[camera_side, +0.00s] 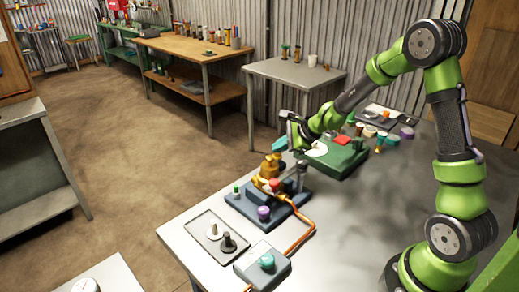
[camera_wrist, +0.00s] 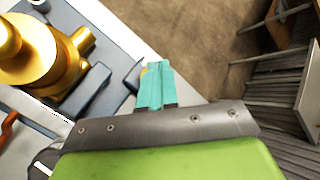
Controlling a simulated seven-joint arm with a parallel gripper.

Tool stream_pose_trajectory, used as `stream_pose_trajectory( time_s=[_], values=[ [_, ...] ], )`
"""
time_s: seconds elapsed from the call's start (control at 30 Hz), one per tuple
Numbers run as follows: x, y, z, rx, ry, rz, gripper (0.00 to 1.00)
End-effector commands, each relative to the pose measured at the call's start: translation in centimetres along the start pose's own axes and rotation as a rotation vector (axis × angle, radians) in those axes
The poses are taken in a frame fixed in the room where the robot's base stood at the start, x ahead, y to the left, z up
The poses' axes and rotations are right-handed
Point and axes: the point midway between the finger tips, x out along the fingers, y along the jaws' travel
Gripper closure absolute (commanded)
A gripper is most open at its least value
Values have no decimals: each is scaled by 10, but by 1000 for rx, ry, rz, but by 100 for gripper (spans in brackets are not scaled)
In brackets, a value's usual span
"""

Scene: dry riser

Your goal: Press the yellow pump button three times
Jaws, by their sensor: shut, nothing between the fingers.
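My gripper (camera_wrist: 154,84) has teal fingertips, closed together and empty. In the side view the fingertips (camera_side: 280,144) are just above and beside a brass fitting on the blue-grey pump base (camera_side: 240,205). The brass fitting (camera_side: 268,170) also fills the left of the wrist view (camera_wrist: 28,52). A small sliver of yellow (camera_wrist: 144,72) shows at the left edge of the fingertips in the wrist view, mostly hidden by them; it may be the yellow pump button. I cannot tell whether the fingertips touch it. No yellow button is clear in the side view.
The base also carries a purple knob (camera_side: 264,212), a red knob (camera_side: 275,184) and a green button (camera_side: 236,189). An orange hose (camera_side: 301,240) runs to a grey box with a teal knob (camera_side: 267,261). A tray (camera_side: 205,239) and a green device (camera_side: 345,160) stand nearby.

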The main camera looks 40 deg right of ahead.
Motion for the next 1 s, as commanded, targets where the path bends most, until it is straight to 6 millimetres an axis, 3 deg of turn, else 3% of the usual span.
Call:
stream_pose_trajectory(
  time_s=[0.53,1.0],
  values=[
    [-7,-6,5,-2,-1,-3,100],
    [-37,-28,27,-3,-2,-3,100]
  ],
)
